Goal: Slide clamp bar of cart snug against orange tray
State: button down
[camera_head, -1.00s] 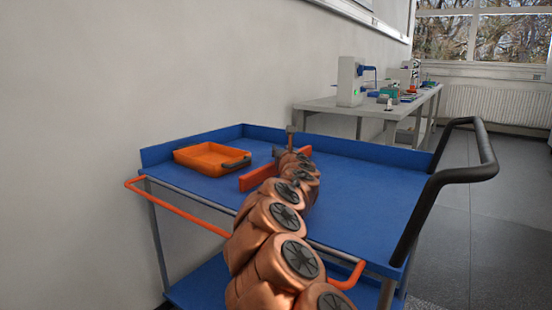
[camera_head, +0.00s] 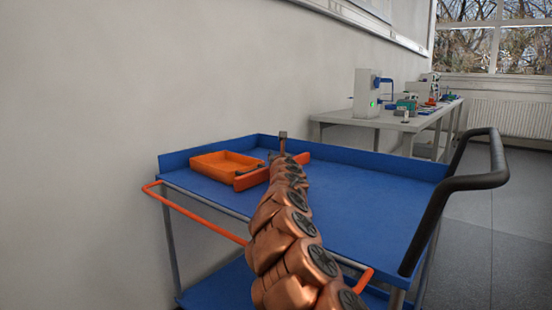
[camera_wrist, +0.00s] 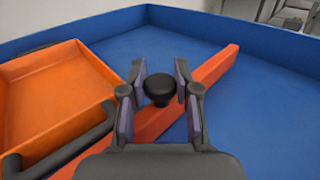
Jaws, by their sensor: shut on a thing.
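The orange tray (camera_head: 222,178) lies at the left of the blue cart top and fills the left of the wrist view (camera_wrist: 45,95). Its dark handle (camera_wrist: 75,143) faces the clamp bar. The red-orange clamp bar (camera_head: 248,181) stands just right of the tray, and it runs diagonally in the wrist view (camera_wrist: 212,68). The bar is very close to the handle; I cannot tell whether they touch. My gripper (camera_wrist: 159,84) is shut on the bar's black knob (camera_wrist: 159,93), one finger on each side. In the head view my arm hides part of the bar.
The blue cart (camera_head: 365,205) has raised edges at the back and a black push handle (camera_head: 470,180) at the right. Its top is clear right of the bar. A bench with instruments (camera_head: 400,118) stands behind; a wall is at left.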

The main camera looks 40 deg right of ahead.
jog(key=shift+a, duration=0.1)
jog(key=c, duration=0.9)
grip_release()
jog(key=shift+o, duration=0.2)
jog(key=shift+s, duration=0.1)
jog(key=shift+v, duration=4.25)
jog(key=shift+s+a, duration=0.3)
jog(key=shift+s, duration=0.05)
jog(key=shift+s+a, duration=0.45)
jog(key=shift+s, duration=0.05)
jog(key=shift+s+a, duration=0.25)
jog(key=shift+s, duration=0.2)
